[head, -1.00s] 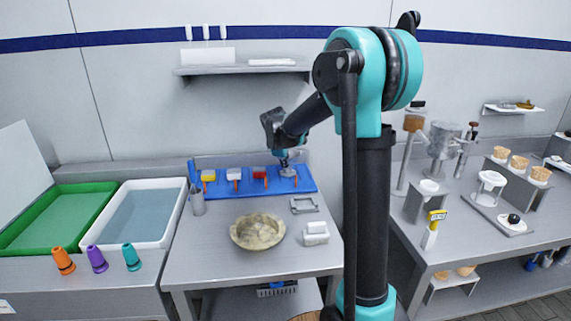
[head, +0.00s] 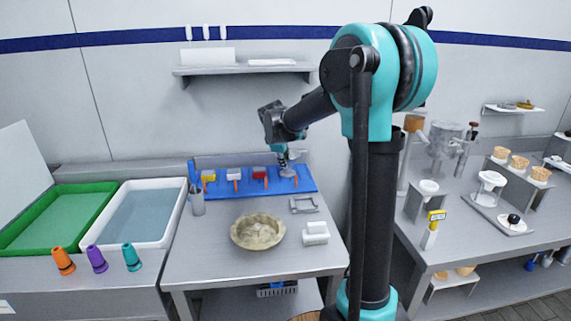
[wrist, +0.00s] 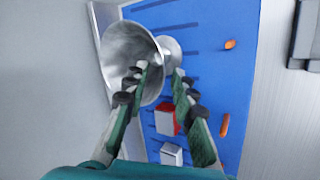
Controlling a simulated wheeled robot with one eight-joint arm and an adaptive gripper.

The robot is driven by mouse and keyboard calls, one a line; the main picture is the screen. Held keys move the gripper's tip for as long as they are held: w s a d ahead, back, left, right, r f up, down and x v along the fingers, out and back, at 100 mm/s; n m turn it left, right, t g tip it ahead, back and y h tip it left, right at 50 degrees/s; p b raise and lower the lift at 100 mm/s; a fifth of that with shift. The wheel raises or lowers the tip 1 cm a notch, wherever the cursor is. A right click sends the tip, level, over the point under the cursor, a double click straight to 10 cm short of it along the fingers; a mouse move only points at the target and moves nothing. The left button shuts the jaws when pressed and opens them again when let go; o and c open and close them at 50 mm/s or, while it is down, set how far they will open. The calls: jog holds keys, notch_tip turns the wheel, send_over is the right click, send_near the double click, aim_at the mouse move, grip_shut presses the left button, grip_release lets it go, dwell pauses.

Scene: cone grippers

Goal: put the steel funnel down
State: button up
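The steel funnel is a shiny grey piece with a wide flared cone (wrist: 124,52) and a smaller round end (wrist: 171,48) in the wrist view. In the head view, it shows small and grey (head: 287,172) under my gripper, over the blue board. My gripper (wrist: 161,68) has its two fingers drawn in, with the funnel's narrow part between the tips; the exact contact is partly hidden. The funnel's wide end lies to the left of the fingers in the wrist view. Whether the funnel touches the blue board (head: 222,187) is unclear.
On the board are a yellow-headed tool (head: 208,176), a white-headed one (head: 234,175) and a red-headed one (head: 259,173). Bare table lies around the bowl.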

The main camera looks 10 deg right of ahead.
jog(key=v, duration=0.9)
jog(key=shift+r, duration=0.15)
